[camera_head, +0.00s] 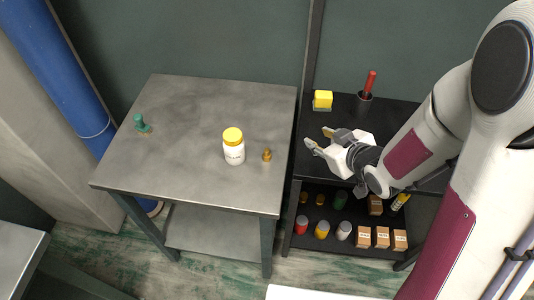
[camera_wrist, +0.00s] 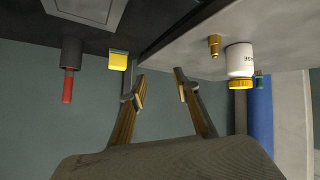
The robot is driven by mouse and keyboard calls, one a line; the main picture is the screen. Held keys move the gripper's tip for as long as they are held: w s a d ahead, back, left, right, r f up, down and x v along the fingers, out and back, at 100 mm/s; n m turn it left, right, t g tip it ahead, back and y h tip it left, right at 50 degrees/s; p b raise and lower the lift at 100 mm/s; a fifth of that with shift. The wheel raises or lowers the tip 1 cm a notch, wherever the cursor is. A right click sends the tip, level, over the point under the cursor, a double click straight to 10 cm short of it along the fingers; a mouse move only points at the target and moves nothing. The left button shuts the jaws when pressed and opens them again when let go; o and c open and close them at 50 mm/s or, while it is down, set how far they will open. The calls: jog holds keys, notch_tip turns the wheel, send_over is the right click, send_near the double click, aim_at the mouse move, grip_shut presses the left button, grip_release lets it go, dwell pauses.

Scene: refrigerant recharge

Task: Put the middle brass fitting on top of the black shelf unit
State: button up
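A small brass fitting (camera_head: 267,155) stands upright on the grey metal table, just right of a white jar. It also shows in the wrist view (camera_wrist: 214,45), which is upside down. Two more small brass-coloured pieces (camera_head: 303,196) (camera_head: 320,199) are at the left of the black shelf unit's lower level. The black shelf unit (camera_head: 335,105) stands right of the table. My gripper (camera_head: 317,139) is over the left part of its top, pointing left towards the table. In the wrist view the gripper's fingers (camera_wrist: 160,92) are apart with nothing between them.
The white jar with a yellow lid (camera_head: 234,148) is close to the fitting. A green item (camera_head: 141,124) stands at the table's left. A yellow block (camera_head: 322,100) and a red-handled tool in a cup (camera_head: 368,87) are at the shelf top's back. Boxes and bottles fill the lower shelf.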

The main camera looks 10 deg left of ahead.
aim_at(267, 150)
jog(key=shift+s+a+f+n+g+y, duration=0.2)
jog(key=shift+s+a+f+y, duration=0.6)
jog(key=shift+a, duration=0.65)
jog(key=shift+s+a+f+n+g+y, duration=0.2)
jog(key=shift+s+a+f+y, duration=0.4)
jog(key=shift+a+f+y, duration=0.65)
jog(key=shift+s+a+f+n+g+y, duration=0.1)
jog(key=shift+s+a+f+n+y, duration=0.45)
jog(key=shift+a, duration=1.15)
jog(key=shift+s+r+m, duration=0.1)
jog(key=shift+s+m, duration=0.05)
jog(key=shift+m, duration=0.1)
jog(key=shift+x, duration=1.3)
jog(key=shift+d+f+x, duration=0.15)
jog(key=shift+x, duration=1.15)
jog(key=shift+d+f+x, duration=0.1)
jog(key=shift+f+x, duration=0.05)
jog(key=shift+x, duration=1.15)
grip_shut()
